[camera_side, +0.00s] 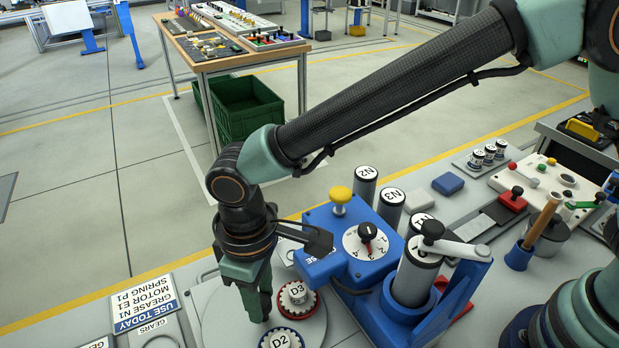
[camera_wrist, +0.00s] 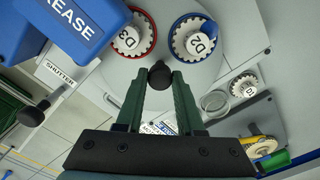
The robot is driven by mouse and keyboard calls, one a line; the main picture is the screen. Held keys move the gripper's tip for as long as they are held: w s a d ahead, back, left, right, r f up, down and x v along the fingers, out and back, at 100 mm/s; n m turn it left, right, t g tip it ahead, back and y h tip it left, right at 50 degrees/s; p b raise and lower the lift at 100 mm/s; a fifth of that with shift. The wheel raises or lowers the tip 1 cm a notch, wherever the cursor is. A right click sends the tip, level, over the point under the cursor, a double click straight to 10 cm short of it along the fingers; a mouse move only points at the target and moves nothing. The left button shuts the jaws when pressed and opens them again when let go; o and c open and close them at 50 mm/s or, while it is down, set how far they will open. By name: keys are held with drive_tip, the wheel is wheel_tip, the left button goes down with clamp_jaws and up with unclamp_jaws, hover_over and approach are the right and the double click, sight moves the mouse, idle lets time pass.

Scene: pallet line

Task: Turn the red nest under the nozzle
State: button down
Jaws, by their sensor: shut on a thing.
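The red nest (camera_side: 314,306) holds a white gear marked D3 on the pale round turntable (camera_side: 215,320). In the wrist view the red nest (camera_wrist: 154,28) is at upper left, beside the blue grease station (camera_wrist: 85,22). The blue nest (camera_wrist: 214,31) with gear D2 is to its right. In the side view my gripper (camera_side: 256,310) points down just left of the nests. The station's nozzle tip is hidden; its blue body (camera_side: 325,262) stands right of the red nest.
A black-knobbed lever (camera_wrist: 30,115) sits by the SHUTTER label (camera_wrist: 62,75). A notice board (camera_side: 145,305) and gear S1 (camera_wrist: 244,86) lie near the turntable.

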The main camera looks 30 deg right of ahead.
drive_tip(key=shift+r, duration=0.1)
idle(0.3)
drive_tip(key=c, duration=0.5)
unclamp_jaws()
wheel_tip(320, 180, up, 12)
